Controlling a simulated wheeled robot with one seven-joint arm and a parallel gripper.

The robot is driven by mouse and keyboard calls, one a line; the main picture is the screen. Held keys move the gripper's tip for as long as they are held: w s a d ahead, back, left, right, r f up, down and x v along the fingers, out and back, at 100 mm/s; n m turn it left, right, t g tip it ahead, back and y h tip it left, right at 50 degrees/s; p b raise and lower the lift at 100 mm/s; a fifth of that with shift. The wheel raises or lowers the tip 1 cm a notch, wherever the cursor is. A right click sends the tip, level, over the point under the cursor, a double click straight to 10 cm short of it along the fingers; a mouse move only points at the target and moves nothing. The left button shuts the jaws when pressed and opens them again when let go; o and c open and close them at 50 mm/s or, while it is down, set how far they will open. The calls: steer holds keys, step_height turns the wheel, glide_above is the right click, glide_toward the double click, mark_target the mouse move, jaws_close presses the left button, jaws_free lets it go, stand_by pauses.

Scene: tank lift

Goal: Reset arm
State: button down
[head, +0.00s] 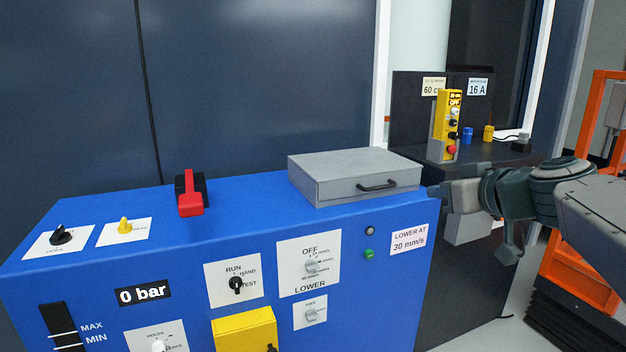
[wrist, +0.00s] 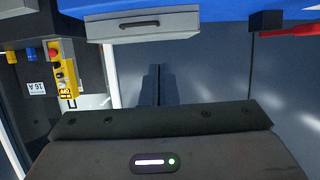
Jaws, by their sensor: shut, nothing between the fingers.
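My gripper (head: 437,191) is at the right end of the blue cabinet in the head view, just right of the grey box. In the wrist view its two dark fingers (wrist: 158,84) are together with nothing between them. My arm reaches in from the right edge of the head view. The fingertips overlap the cabinet's right edge in the picture; I cannot tell whether they touch it.
The blue cabinet (head: 200,243) carries a grey box (head: 335,188) with a black handle, a red lever (head: 189,195) and several knobs. A yellow pendant (head: 448,122) stands on a dark stand behind. An orange frame (head: 583,180) is at right.

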steer(key=s+a+r+m+g+h+p, duration=0.15)
steer(key=s+a+g+p, duration=0.6)
steer(key=p, duration=1.05)
steer(key=s+r+m+g+h+p, duration=0.2)
steer(key=s+r+m+h+p, duration=0.1)
steer(key=s+p, duration=0.9)
steer(key=shift+s+r, duration=0.2)
steer(key=shift+s, duration=0.2)
steer(key=shift+g+h, duration=0.25)
